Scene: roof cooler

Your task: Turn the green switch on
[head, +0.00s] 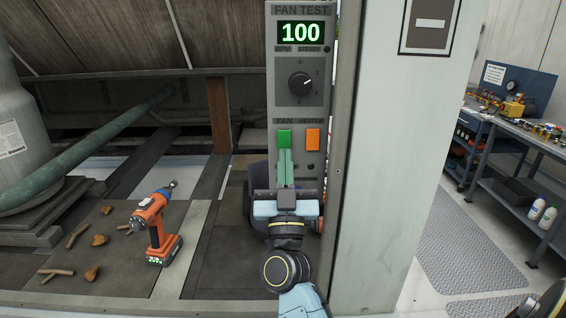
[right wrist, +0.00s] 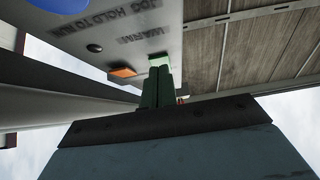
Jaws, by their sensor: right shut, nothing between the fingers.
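The green switch (head: 284,138) sits under the word FAN on the grey panel (head: 299,112). My right gripper (head: 285,155) is shut and empty, its green fingers pointing up at the lower edge of the switch. In the right wrist view the shut fingertips (right wrist: 158,75) reach the light green switch (right wrist: 158,60). They look touching or very close; I cannot tell which. The fingers cover part of the switch's lower end. The display (head: 301,33) above reads 100 in green. My left gripper is not in view.
A black knob (head: 300,83) sits above. A grey post (head: 395,160) stands right of the panel. A workbench (head: 520,130) is at right.

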